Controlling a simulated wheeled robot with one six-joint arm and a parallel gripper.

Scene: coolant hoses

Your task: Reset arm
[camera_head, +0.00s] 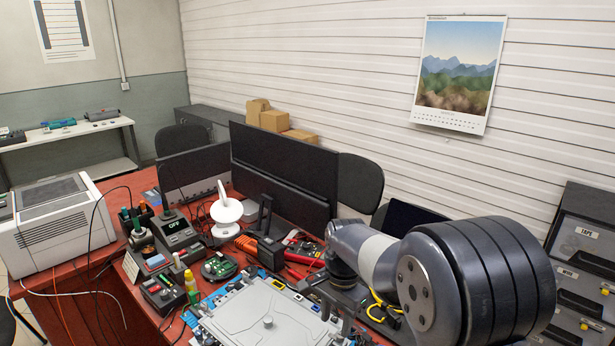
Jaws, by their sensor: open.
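My arm (450,280) fills the lower right of the head view, with its large dark joint closest to the camera. It bends over the desk, and my gripper (337,312) points down at its end. The dark fingers are apart, with nothing seen between them. They are beside the right edge of a flat grey metal plate (245,318) with a round knob. Whether the fingers touch anything below is hidden. No coolant hose can be made out for certain.
The red desk (110,320) is crowded. A white box-shaped device (60,225), a soldering station (175,235), a green circuit board (217,266), monitors (285,170) and red-handled tools (303,258) stand around the plate. Yellow cable (378,308) lies beside my arm. Dark drawers (585,250) stand at right.

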